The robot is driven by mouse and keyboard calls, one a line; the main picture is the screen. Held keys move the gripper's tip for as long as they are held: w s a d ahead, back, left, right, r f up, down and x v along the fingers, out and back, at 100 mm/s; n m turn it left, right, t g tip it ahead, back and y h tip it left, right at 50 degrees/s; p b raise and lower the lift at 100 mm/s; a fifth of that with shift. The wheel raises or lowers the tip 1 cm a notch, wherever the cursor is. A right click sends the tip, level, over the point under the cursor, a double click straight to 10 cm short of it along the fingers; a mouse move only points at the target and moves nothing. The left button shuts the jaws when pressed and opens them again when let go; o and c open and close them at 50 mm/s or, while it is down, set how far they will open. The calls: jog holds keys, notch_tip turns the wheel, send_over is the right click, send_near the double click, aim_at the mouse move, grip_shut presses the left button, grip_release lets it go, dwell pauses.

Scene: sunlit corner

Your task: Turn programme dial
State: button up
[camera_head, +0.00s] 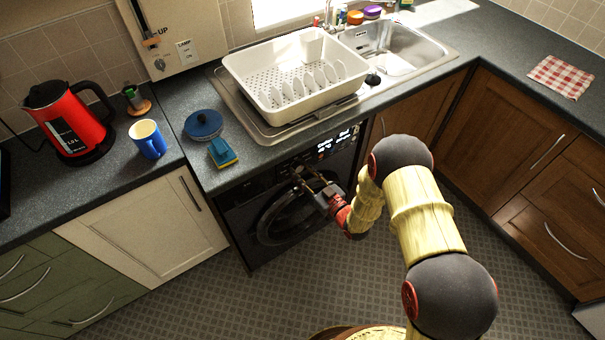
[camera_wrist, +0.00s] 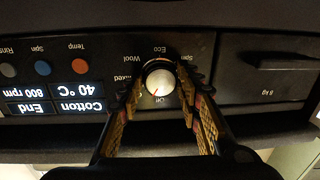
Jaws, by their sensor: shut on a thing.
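In the wrist view the panel appears upside down. My gripper (camera_wrist: 161,92) has its two fingers on either side of the dial, shut on it. The washing machine (camera_head: 283,214) stands under the worktop in the head view, where my gripper (camera_head: 300,175) reaches its panel. The dial is too small and covered to make out there.
Coloured buttons (camera_wrist: 43,68) and a lit display reading Cotton, 40 °C and 800 rpm sit beside the dial. A detergent drawer (camera_wrist: 265,70) is on its other side. The worktop edge overhangs the panel.

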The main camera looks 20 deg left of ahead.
jog(key=n+b, duration=0.2)
jog(key=n, duration=0.3)
jog(key=shift+n+h, duration=0.3)
jog(key=shift+r+n+b, duration=0.1)
jog(key=shift+n+b, duration=0.2)
jog(key=o, duration=1.1)
jog(key=shift+o, duration=0.3)
jog(key=shift+d, duration=0.1)
jog(key=v, duration=1.1)
jog(key=shift+s+d, duration=0.3)
